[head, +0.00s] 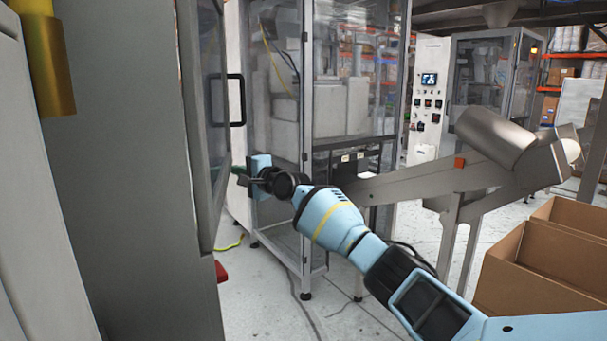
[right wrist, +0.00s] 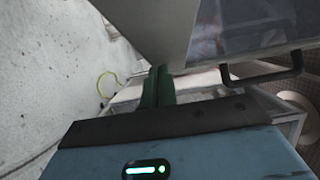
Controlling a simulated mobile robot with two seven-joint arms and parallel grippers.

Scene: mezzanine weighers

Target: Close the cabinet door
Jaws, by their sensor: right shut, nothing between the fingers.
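The cabinet door (head: 192,100) has a grey frame with a clear pane and stands ajar at the left of the head view, seen nearly edge-on. Its black bar handle (head: 242,100) sticks out to the right; the handle also shows in the right wrist view (right wrist: 268,78). The grey cabinet side (head: 120,150) fills the near left. My right gripper (head: 240,171) is shut and empty, its green fingertips (right wrist: 157,86) close to the door's lower edge, below the handle. I cannot tell whether they touch the door. My left gripper is out of view.
A glazed machine enclosure (head: 345,100) stands behind my right gripper. A grey conveyor (head: 430,180) runs to its right, with open cardboard boxes (head: 545,260) at the near right. A yellow cable (head: 230,244) lies on the floor.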

